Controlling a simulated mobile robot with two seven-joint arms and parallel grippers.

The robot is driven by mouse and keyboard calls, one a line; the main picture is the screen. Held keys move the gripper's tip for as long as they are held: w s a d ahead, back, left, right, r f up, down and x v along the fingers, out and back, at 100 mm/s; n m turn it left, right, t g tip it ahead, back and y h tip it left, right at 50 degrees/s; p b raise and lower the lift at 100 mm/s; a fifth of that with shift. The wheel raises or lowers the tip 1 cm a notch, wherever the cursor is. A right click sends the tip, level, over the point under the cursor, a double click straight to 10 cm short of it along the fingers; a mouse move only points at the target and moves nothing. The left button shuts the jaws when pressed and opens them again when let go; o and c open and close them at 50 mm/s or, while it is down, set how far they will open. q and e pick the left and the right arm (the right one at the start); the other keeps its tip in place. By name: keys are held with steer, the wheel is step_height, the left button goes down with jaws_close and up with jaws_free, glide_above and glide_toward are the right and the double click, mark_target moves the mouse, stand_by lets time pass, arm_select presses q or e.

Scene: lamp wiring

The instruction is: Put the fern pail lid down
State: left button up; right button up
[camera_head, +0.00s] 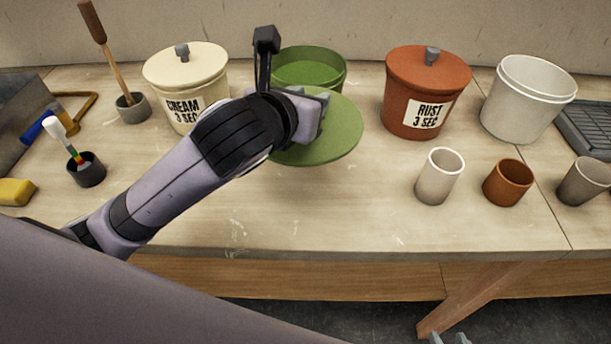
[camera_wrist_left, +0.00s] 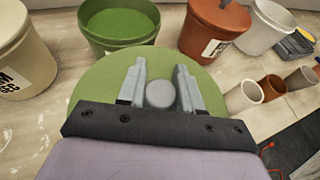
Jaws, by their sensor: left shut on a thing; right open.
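The green fern pail lid (camera_head: 335,138) is in front of the open green pail (camera_head: 309,70) in the head view. My left gripper (camera_wrist_left: 160,84) is shut on the grey knob (camera_wrist_left: 160,95) of the lid, one finger on either side. The lid (camera_wrist_left: 92,89) looks roughly level; I cannot tell whether it touches the table. The pail (camera_wrist_left: 120,22) has green inside it and stands just beyond the lid. My left arm hides part of both in the head view. Only the tips of my right gripper (camera_head: 449,339) show, open, at the bottom edge, below the table.
A lidded cream pail (camera_head: 186,80) stands left, a lidded rust pail (camera_head: 428,90) right, and a white pail (camera_head: 528,98) farther right. Cups in white (camera_head: 439,177), rust (camera_head: 508,183) and grey (camera_head: 585,182) stand at front right. The table (camera_head: 350,215) is clear at front centre.

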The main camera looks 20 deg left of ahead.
mark_target(307, 186)
arm_select(q)
step_height(307, 186, down, 16)
steer(key=shift+f, duration=0.25)
steer(key=shift+f, duration=0.15)
steer(key=o, duration=1.1)
steer(key=shift+c, duration=0.2)
steer(key=v, duration=1.2)
steer(key=shift+s, duration=0.1)
